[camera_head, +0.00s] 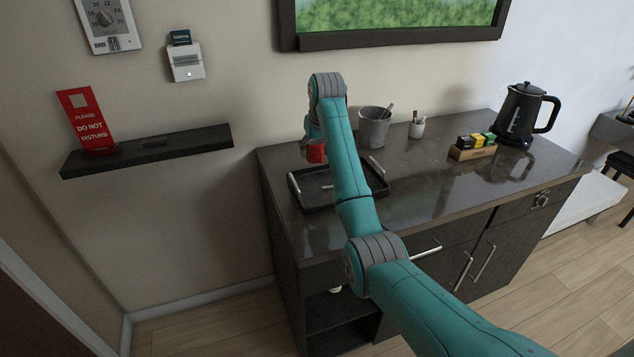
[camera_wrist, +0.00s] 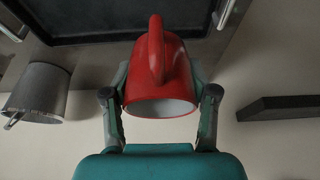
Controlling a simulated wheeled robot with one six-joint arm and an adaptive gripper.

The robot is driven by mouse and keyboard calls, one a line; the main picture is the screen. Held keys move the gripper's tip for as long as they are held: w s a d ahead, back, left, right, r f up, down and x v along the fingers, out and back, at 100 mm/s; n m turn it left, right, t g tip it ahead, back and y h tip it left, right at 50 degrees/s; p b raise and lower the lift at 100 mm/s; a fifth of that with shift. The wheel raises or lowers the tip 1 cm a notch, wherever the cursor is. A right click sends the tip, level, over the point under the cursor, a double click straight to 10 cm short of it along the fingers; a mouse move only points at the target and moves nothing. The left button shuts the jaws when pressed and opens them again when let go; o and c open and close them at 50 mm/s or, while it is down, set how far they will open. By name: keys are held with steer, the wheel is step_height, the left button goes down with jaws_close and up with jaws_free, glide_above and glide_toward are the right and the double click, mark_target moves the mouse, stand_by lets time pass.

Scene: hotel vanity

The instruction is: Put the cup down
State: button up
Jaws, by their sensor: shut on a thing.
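The red cup (camera_head: 316,153) is held near the back of the black tray (camera_head: 318,208), partly hidden by my arm in the head view. In the wrist view the red cup (camera_wrist: 177,72) sits between both fingers of my gripper (camera_wrist: 160,85), which is shut on it. Its handle faces the wrist camera and its pale open mouth is toward the picture's bottom. The tray has metal handles and lies on the dark counter. The exact gap between cup and tray cannot be told.
A grey bucket (camera_head: 373,131) stands right of my gripper; the bucket also shows in the wrist view (camera_wrist: 40,90). A small holder (camera_head: 417,129), a box of packets (camera_head: 472,150) and a black kettle (camera_head: 519,115) stand farther right. A wall shelf (camera_head: 150,151) is at left. The counter's middle front is clear.

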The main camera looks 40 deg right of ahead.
mark_target(320, 149)
step_height(320, 149, down, 4)
steer(key=shift+a+f, duration=0.1)
steer(key=shift+f, duration=2.15)
steer(key=shift+f, duration=0.15)
steer(key=o, duration=1.2)
steer(key=shift+o, duration=0.2)
steer(key=v, duration=1.2)
steer(key=shift+s, duration=0.1)
